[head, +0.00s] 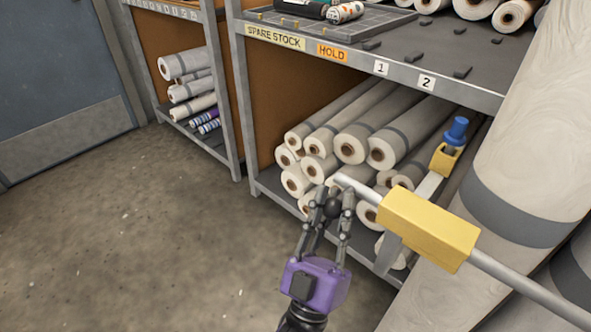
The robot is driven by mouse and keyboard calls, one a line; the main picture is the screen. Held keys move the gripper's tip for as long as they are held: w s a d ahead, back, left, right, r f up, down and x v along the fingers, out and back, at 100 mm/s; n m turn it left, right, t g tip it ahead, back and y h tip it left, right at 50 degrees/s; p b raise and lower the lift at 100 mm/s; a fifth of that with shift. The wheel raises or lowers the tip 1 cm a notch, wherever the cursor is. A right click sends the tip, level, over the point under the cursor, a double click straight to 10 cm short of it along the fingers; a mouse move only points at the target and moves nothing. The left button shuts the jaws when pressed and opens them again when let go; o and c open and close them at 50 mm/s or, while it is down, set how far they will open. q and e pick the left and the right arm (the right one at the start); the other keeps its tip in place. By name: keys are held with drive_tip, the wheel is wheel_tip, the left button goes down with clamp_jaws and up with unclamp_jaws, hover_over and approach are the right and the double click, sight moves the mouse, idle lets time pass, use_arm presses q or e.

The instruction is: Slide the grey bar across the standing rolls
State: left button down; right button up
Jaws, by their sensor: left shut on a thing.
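The grey bar (520,287) runs diagonally from its free end near the middle down to the lower right edge. It passes through a yellow block (428,228). Large standing rolls (505,190) lean upright at the right, each wrapped with a dark grey band, partly behind the bar. My right gripper is not in view.
A metal rack with several lying rolls (355,142) stands behind the gripper. Its shelf edge bears labels, including an orange HOLD label (332,52). A second yellow bracket with a blue knob (457,129) sits behind the bar. The concrete floor (150,240) at left is clear.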

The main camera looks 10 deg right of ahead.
use_arm(q)
drive_tip(key=s+d+f, duration=0.1)
drive_tip(key=s+d, duration=0.4)
drive_tip(key=s, duration=0.2)
drive_tip(key=shift+p, duration=0.35)
drive_tip(key=c, duration=1.6)
unclamp_jaws()
drive_tip(key=shift+c, duration=0.2)
drive_tip(key=v, duration=0.7)
drive_tip(key=shift+s+a, duration=0.1)
